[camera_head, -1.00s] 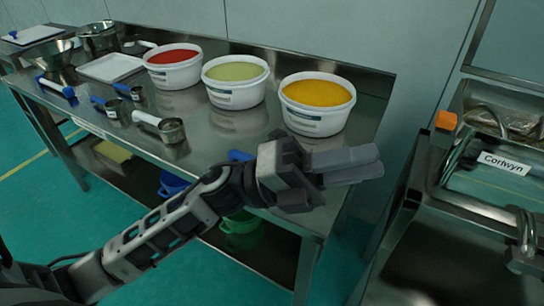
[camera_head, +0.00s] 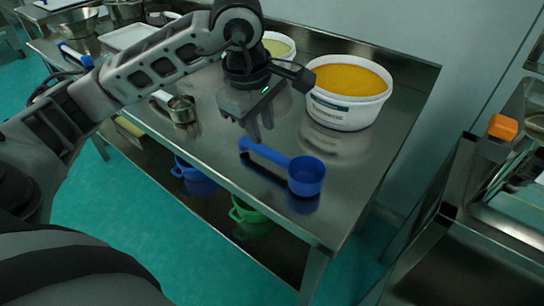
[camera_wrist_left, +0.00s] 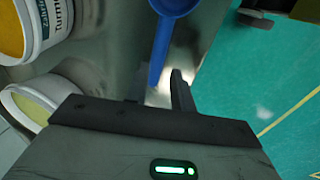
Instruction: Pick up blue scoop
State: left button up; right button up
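The blue scoop (camera_head: 306,178) lies on the steel table, with its cup toward the front right and its handle running back to the left. My left gripper (camera_head: 260,132) points down just behind and above the handle's end. In the left wrist view the scoop's handle (camera_wrist_left: 160,48) runs down toward the fingers (camera_wrist_left: 160,88), its end near the gap between them. The left fingers look apart and hold nothing. Whether they touch the handle cannot be told. My right gripper is not in view.
A tub of orange powder (camera_head: 347,92) stands behind the scoop, and a tub of pale green powder (camera_head: 279,46) is partly hidden by my arm. A metal scoop (camera_head: 182,110) lies to the left. The table (camera_head: 330,225) is clear around the blue scoop's front.

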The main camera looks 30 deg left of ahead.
aim_at(268, 151)
pick_arm(q)
jog(key=f, duration=0.3)
jog(key=w+f, duration=0.1)
jog(key=f, duration=0.1)
jog(key=w+f, duration=0.1)
jog(key=f, duration=0.2)
jog(key=shift+d+f, duration=0.2)
jog(key=shift+f, duration=0.15)
jog(key=shift+s, duration=0.1)
grip_shut()
